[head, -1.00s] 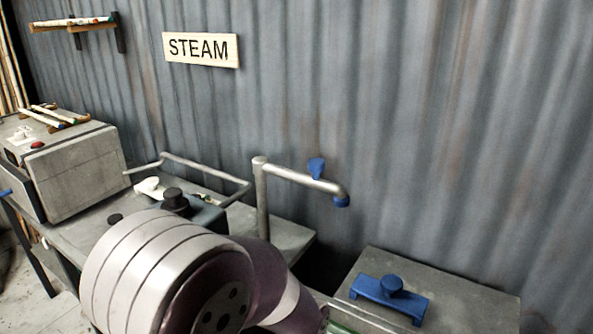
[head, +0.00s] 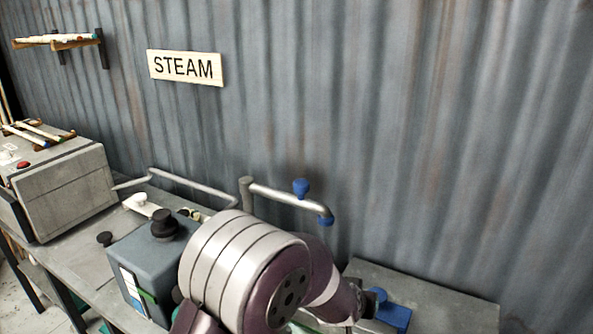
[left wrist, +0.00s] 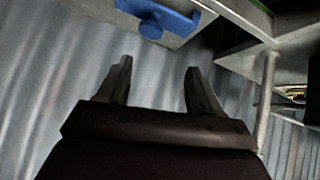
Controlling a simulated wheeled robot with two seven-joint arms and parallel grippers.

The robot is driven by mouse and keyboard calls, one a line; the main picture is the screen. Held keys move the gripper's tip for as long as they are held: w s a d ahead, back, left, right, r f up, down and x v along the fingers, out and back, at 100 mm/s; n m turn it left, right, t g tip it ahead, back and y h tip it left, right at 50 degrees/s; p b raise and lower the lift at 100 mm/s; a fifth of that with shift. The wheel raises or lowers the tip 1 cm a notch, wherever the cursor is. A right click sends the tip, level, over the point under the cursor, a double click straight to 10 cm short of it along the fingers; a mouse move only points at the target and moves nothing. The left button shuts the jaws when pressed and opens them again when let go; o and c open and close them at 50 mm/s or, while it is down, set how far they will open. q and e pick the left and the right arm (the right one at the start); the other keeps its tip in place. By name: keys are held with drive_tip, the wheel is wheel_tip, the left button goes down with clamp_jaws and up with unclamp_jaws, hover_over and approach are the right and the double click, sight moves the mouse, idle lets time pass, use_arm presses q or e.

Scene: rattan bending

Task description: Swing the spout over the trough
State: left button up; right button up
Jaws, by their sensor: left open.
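The spout (head: 285,196) is a grey metal pipe on an upright post, with a blue knob on its arm and a blue tip at its right end. It stands near the corrugated wall, behind my left arm, and its lower post is hidden. My left gripper (left wrist: 158,65) is open and empty in the left wrist view. In the head view its fingers cannot be made out at the end of the arm. The gripper is apart from the spout, near a blue handle (head: 393,315). I cannot clearly pick out the trough. My right gripper is not in view.
The blue handle is on a grey flat top (head: 440,298) at the right; it also shows in the left wrist view (left wrist: 158,18). A blue-grey box with a black knob (head: 140,262) and a grey box (head: 65,190) stand left. A STEAM sign (head: 185,67) hangs above.

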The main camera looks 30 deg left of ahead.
use_arm(q)
drive_tip(key=w+a+r+n+t+y, duration=0.2)
drive_tip(key=w+a+r+t+y, duration=0.1)
drive_tip(key=w+r, duration=0.3)
drive_tip(key=n+t+y, duration=0.1)
drive_tip(key=n+y, duration=0.3)
drive_tip(key=y, duration=0.5)
approach(304, 187)
drive_tip(key=p+x, duration=0.4)
drive_tip(key=x, duration=0.7)
drive_tip(key=shift+a+r, duration=0.1)
drive_tip(key=shift+a, duration=0.15)
drive_tip(key=shift+w+a, duration=0.1)
drive_tip(key=shift+w, duration=0.2)
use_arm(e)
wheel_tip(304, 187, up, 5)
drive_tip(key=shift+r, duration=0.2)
